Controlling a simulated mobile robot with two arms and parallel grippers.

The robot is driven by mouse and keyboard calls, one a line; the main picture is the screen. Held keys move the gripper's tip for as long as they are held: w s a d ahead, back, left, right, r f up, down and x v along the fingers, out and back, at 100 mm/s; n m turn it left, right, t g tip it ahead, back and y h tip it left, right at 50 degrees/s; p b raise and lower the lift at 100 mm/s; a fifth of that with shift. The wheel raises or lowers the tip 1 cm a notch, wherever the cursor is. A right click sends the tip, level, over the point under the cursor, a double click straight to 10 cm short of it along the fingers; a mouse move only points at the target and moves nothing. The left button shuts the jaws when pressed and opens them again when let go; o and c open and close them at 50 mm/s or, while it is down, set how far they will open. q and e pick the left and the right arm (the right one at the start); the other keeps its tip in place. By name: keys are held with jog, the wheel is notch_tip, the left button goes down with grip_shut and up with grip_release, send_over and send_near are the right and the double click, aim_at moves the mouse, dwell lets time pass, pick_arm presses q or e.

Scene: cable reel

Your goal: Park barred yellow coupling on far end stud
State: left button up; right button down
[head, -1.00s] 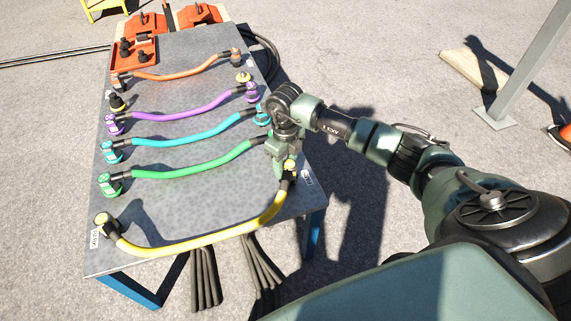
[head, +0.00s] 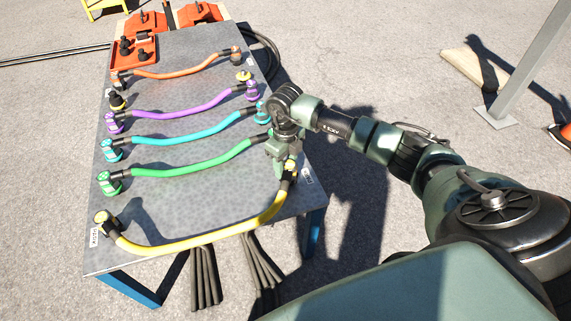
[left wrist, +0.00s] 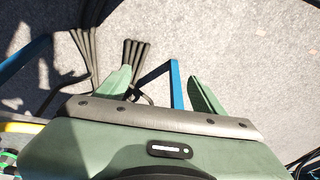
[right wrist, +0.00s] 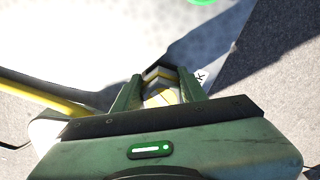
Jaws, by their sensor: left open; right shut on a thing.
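A yellow cable (head: 200,241) bows along the near edge of the table. Its left coupling (head: 102,218) stands near the left corner. My right gripper (head: 284,162) is shut on its right coupling (head: 291,168) by the table's right edge. In the right wrist view this coupling (right wrist: 160,84) shows yellow and pale bars between the fingers; its underside is hidden. I cannot tell which is the far end stud. My left gripper (left wrist: 162,92) is open and empty, above the ground.
Green (head: 195,168), cyan (head: 190,138), purple (head: 185,109) and orange (head: 180,72) cables lie across the table (head: 165,215). An orange tray (head: 147,54) is at the back left. Black cables (head: 204,280) hang below the near edge.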

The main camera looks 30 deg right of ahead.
jog(key=c, duration=0.9)
grip_release()
jog(key=shift+o, duration=0.9)
pick_arm(q)
jog(key=shift+s, duration=0.3)
jog(key=shift+f, duration=0.1)
pick_arm(e)
jog(key=shift+r, duration=0.25)
pick_arm(q)
jog(key=p+x, duration=0.1)
jog(key=x, duration=0.3)
jog(key=shift+f+p, duration=0.3)
pick_arm(e)
notch_tip(320, 180, up, 7)
jog(key=shift+r, duration=0.2)
